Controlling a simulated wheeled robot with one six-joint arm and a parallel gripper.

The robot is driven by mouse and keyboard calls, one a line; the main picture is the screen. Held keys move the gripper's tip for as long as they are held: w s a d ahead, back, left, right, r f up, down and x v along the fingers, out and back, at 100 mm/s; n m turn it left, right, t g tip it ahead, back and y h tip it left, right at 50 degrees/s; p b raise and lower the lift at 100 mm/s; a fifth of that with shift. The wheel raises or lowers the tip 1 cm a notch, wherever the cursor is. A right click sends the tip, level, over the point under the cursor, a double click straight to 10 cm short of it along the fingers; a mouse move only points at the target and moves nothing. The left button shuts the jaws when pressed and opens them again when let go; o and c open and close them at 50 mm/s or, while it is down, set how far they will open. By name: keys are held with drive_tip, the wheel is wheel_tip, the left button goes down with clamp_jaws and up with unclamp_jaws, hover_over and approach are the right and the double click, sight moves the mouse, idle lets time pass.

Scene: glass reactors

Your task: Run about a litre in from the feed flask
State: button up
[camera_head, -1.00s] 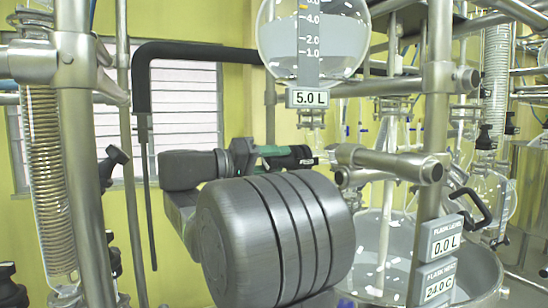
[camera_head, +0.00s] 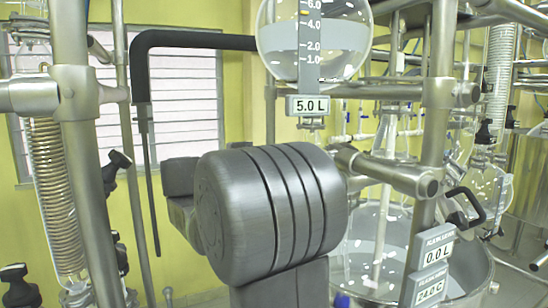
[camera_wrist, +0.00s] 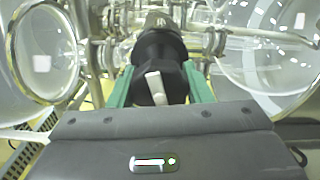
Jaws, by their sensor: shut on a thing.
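The feed flask (camera_head: 275,42) is a round glass vessel at the top middle of the head view, with a litre scale and pale liquid inside. Its display (camera_head: 308,105) reads 5.0 L. In the wrist view, my gripper (camera_wrist: 159,74) has its green fingers on either side of a black knob (camera_wrist: 160,48) with a white mark and is shut on it. In the head view my arm hides the gripper and knob. A level display (camera_head: 435,248) on the post at right reads 0.0 L, and a display (camera_head: 431,285) below it reads 24.0 C.
A post with a coiled glass condenser (camera_head: 50,185) stands at left. A black bent pipe (camera_head: 140,75) hangs in front of the window. Large glass vessels (camera_wrist: 45,55) flank the gripper.

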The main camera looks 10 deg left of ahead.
drive_tip(key=shift+f+n+p, duration=0.1)
drive_tip(key=shift+n+p, duration=0.2)
drive_tip(key=shift+n, duration=0.3)
drive_tip(key=o, duration=1)
drive_tip(key=b+v, duration=0.3)
drive_tip(key=v, duration=1.1)
